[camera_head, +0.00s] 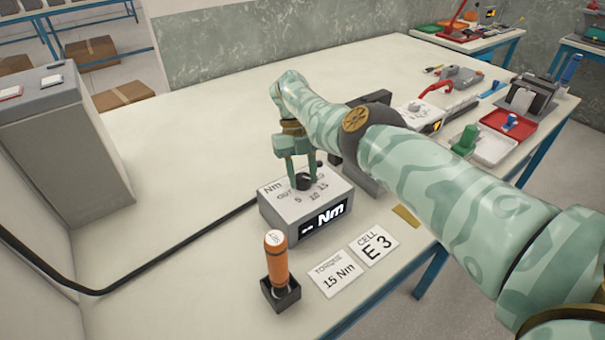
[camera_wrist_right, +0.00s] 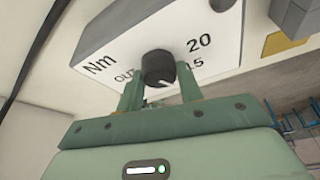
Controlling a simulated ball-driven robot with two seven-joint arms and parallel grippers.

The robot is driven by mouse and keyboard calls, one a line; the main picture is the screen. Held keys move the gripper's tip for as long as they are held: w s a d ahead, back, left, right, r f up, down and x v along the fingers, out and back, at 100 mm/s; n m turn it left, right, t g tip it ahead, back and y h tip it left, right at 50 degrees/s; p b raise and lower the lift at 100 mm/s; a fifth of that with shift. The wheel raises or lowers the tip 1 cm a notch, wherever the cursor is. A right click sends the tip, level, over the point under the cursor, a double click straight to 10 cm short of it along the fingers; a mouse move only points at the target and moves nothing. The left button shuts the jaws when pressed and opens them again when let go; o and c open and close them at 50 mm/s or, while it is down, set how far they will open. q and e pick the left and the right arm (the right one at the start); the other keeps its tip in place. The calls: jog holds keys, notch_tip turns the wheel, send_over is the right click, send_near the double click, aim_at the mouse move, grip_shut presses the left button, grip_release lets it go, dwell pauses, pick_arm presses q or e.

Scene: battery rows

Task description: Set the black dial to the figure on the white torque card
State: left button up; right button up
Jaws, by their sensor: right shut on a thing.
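The black dial (camera_head: 303,182) is on the sloped top of a light grey box (camera_head: 275,207) marked Nm, with figures including 5, 10, 15 and 20 and the word OUT around it. My right gripper (camera_head: 302,176) comes down from above, shut on the dial with a finger on either side. The dial also shows in the right wrist view (camera_wrist_right: 158,66); a pale mark is on its lower edge, but I cannot tell which figure it points to. The dark display (camera_head: 322,219) reads "-- Nm". The white torque card (camera_head: 335,276) reads 15 Nm. My left gripper is not in view.
A second card (camera_head: 374,245) reads CELL E 3. An orange-handled tool (camera_head: 276,255) stands in a black holder in front of the box. A black cable runs left. My right arm hides part of the table; the left of the tabletop is clear.

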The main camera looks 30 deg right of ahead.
jog(key=shift+n, duration=0.4)
jog(key=shift+n+h, duration=0.6)
jog(key=shift+n, duration=0.6)
jog(key=o, duration=1)
jog(key=shift+w, duration=0.15)
